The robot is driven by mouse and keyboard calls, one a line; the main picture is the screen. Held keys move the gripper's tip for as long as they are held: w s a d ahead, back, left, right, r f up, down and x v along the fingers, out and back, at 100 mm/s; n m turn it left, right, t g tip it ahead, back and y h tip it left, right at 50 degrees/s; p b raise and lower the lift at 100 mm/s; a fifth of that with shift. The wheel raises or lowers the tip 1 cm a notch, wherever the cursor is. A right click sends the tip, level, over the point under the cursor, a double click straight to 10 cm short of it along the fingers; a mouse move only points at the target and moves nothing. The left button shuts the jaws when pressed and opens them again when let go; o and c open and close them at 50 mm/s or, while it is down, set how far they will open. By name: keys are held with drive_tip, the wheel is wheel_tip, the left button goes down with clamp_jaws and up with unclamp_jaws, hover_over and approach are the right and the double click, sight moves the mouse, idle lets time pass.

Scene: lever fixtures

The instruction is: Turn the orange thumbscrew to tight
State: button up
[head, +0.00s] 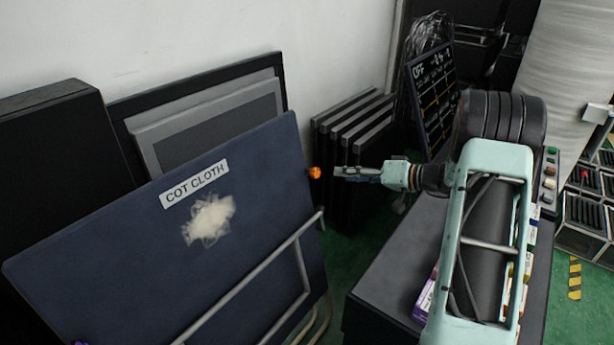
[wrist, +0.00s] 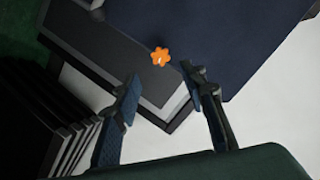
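The orange thumbscrew (head: 315,172) is small and lobed and shows at the right edge of the dark blue panel labelled "COT CLOTH" (head: 110,255). In the wrist view the thumbscrew (wrist: 160,56) appears star-shaped, with a small pale mark at its middle. My gripper (head: 338,172) is just right of the thumbscrew in the head view. In the wrist view my gripper (wrist: 160,75) is open, its two fingers spread to either side, with the thumbscrew between and beyond the fingertips. Nothing is held. I see no contact with the thumbscrew.
Grey and black framed panels (head: 200,110) lean on the white wall behind the blue panel. Dark stacked slabs (head: 355,130) stand behind my gripper. A metal tube frame (head: 270,265) runs in front of the blue panel. Green floor (head: 350,250) shows below my gripper.

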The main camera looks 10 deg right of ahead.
sight(318, 173)
drive_tip(key=b+x, duration=0.1)
drive_tip(key=x, duration=1)
drive_tip(key=shift+a, duration=0.1)
clamp_jaws()
